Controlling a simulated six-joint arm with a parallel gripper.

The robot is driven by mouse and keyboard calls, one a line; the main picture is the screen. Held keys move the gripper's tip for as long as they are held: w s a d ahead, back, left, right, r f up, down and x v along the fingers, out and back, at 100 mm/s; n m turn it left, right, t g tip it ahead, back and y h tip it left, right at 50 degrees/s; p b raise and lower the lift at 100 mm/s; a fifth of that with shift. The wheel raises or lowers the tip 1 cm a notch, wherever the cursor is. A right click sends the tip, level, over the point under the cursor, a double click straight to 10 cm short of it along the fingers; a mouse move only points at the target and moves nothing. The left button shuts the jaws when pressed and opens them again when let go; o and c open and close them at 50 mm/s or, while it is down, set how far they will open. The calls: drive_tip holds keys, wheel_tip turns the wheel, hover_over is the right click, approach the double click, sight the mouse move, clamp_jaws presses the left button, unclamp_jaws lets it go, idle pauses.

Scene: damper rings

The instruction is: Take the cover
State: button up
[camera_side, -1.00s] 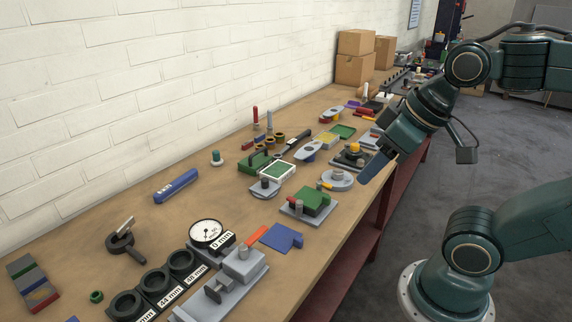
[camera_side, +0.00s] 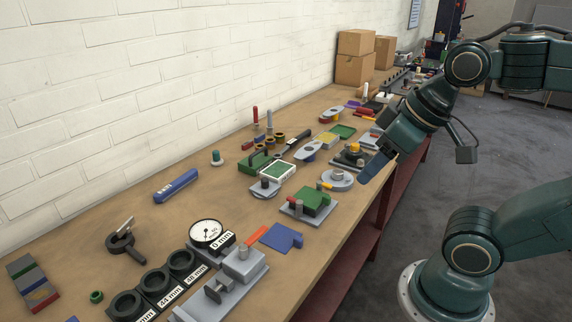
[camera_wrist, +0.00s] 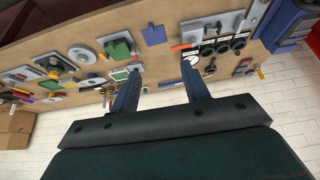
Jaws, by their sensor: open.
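I cannot tell for sure which part is the cover. A flat blue plate with a raised tab (camera_side: 279,237) lies on the bench near its front edge; it also shows in the wrist view (camera_wrist: 153,35). A green block (camera_side: 314,201) sits on a grey base to its right; it also shows in the wrist view (camera_wrist: 119,50). My gripper (camera_side: 372,168) hangs over the bench's front edge, right of these parts and apart from them. In the wrist view my gripper (camera_wrist: 161,69) has its fingers spread, with nothing between them.
A dial gauge (camera_side: 206,233), a grey fixture (camera_side: 235,272) and black ring holders (camera_side: 155,282) stand at the front left. Several small parts crowd the bench to the right. Cardboard boxes (camera_side: 355,58) stand at the back. Bare wood (camera_side: 150,225) is free at the left.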

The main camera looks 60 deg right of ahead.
drive_tip(key=shift+o, duration=0.2)
drive_tip(key=w+d+r+n+g, duration=0.15)
drive_tip(key=w+r+n, duration=0.3)
drive_tip(key=w, duration=0.65)
drive_tip(key=n+g, duration=0.4)
drive_tip(key=n, duration=0.9)
hover_over(264, 178)
wheel_tip(264, 178, down, 18)
drive_tip(key=shift+f, duration=0.2)
drive_tip(key=shift+f, duration=0.1)
drive_tip(key=shift+f, duration=4.2)
